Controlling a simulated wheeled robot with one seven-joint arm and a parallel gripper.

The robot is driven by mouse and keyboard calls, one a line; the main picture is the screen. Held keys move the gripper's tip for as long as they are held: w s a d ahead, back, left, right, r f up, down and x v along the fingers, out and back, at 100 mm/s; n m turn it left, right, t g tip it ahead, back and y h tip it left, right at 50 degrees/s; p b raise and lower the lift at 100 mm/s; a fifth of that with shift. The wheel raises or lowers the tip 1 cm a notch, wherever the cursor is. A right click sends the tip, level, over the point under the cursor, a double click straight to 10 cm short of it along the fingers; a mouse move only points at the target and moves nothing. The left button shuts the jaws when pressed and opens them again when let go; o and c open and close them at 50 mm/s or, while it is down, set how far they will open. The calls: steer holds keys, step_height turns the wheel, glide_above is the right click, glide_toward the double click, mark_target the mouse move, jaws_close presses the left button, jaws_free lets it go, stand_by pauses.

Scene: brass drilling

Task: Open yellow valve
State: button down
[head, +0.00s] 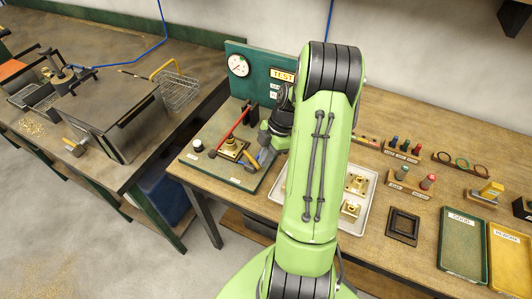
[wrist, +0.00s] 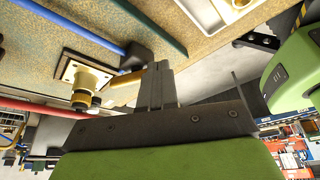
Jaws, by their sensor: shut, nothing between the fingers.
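The test station's green base (head: 205,172) stands at the left end of the wooden bench. On it sits a brass fitting on a square plate (head: 233,148), also in the wrist view (wrist: 82,82). A short yellow handle (wrist: 124,90), which I take for the yellow valve, lies between this fitting and my fingers in the wrist view. My gripper (wrist: 158,84) is shut and empty, its fingertips close beside the handle's end. I cannot tell whether they touch. In the head view my gripper (head: 268,140) is low over the station's right side, partly hidden by my arm.
A red lever (head: 234,128) and a blue bar (wrist: 128,54) flank the fitting. A gauge (head: 238,65) is on the upright green panel behind. A white tray (head: 372,183) with brass parts is right of the station. Green (head: 463,248) and yellow (head: 512,262) trays lie farther right.

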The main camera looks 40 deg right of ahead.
steer(key=m+b, duration=0.1)
steer(key=a+m+t+b, duration=0.1)
steer(key=m, duration=0.1)
steer(key=m+b, duration=0.1)
steer(key=shift+s+a+f+m+t+h, duration=0.15)
steer(key=shift+s+a+m+t+h, duration=0.15)
steer(key=shift+a+m+h, duration=0.1)
steer(key=m+b, duration=0.1)
steer(key=a+m+h+b, duration=0.1)
steer(key=m, duration=0.1)
steer(key=a+m+t+b, duration=0.1)
steer(key=shift+w+m, duration=0.2)
steer(key=shift+m, duration=0.2)
steer(key=shift+w+d, duration=0.1)
steer(key=shift+d, duration=0.05)
